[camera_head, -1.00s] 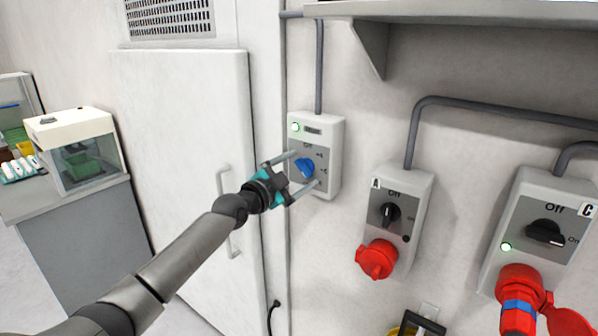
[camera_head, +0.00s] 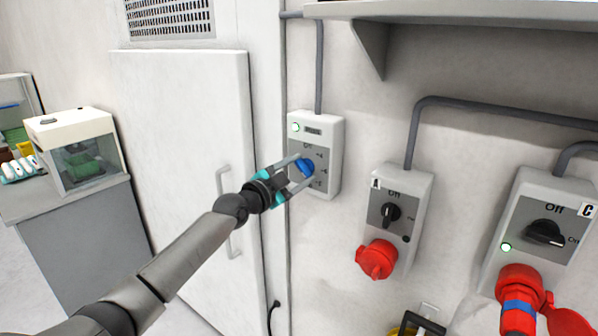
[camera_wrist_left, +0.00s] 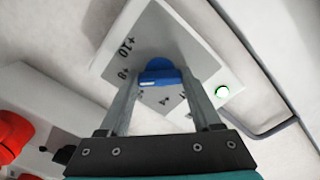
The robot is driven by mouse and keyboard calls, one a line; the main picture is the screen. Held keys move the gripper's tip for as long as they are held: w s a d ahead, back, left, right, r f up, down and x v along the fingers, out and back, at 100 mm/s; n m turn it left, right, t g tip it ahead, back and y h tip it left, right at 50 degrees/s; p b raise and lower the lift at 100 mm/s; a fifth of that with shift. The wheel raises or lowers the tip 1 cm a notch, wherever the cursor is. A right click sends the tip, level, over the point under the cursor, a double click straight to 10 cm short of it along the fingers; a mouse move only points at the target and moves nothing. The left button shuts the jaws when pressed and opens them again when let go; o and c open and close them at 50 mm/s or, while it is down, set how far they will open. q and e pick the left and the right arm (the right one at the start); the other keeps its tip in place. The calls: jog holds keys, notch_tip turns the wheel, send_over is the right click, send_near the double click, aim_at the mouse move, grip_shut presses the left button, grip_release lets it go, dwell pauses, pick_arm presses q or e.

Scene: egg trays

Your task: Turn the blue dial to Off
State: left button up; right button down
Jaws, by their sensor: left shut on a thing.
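The blue dial (camera_head: 306,167) sits on the front of a white wall box (camera_head: 328,130) with a small display and a lit green lamp. My left gripper (camera_head: 307,170) is shut on the dial, with one finger on each side. In the left wrist view the blue dial (camera_wrist_left: 159,76) lies between the fingertips, and the box's face shows +10, +8 and +4 marks. The Off mark shows above the dial in the head view, but which mark the dial points to cannot be told. My right gripper is not in view.
Switch box A (camera_head: 398,190) with a black knob and red socket is to the right, and box C (camera_head: 540,225) is farther right. A shelf (camera_head: 450,10) overhangs above. A white door (camera_head: 185,150) with a handle is left.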

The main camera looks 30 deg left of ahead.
pick_arm(q)
jog(key=shift+c, duration=0.9)
